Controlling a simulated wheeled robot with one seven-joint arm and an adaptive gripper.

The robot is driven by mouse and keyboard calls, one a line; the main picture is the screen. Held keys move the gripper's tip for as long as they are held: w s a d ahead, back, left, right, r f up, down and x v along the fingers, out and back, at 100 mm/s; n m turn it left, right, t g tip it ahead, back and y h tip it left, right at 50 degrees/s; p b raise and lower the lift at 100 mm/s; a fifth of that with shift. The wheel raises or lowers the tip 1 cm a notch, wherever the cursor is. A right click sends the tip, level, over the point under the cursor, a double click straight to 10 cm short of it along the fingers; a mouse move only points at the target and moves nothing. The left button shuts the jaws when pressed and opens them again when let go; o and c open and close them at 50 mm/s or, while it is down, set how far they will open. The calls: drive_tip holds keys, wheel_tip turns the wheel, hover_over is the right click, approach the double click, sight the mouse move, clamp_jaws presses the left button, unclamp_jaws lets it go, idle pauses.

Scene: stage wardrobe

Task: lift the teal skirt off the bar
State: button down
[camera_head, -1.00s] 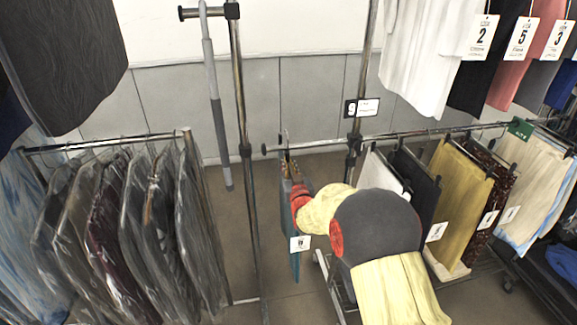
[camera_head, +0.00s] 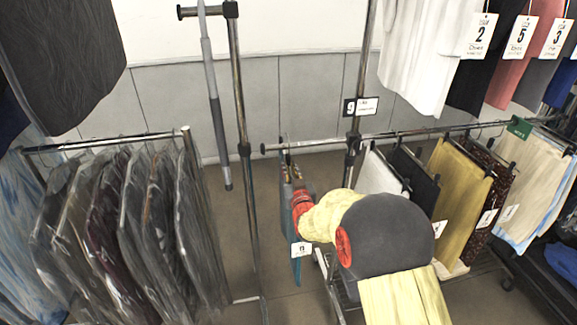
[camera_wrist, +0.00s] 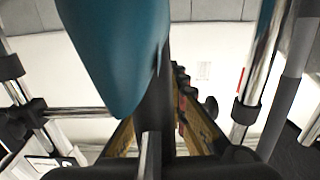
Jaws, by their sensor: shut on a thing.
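The teal skirt (camera_head: 297,270) hangs upright on a wooden hanger (camera_head: 291,175) at the left end of the bar (camera_head: 400,135), with a white tag on its front. My arm hides part of the skirt's right side. I cannot tell whether the hook still touches the bar.
A white garment (camera_head: 378,172), a dark one (camera_head: 415,180) and a mustard one (camera_head: 458,205) hang right of my arm on the same bar. A chrome upright (camera_head: 243,130) stands left of the skirt.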

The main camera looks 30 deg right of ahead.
drive_tip(key=shift+v, duration=2.35)
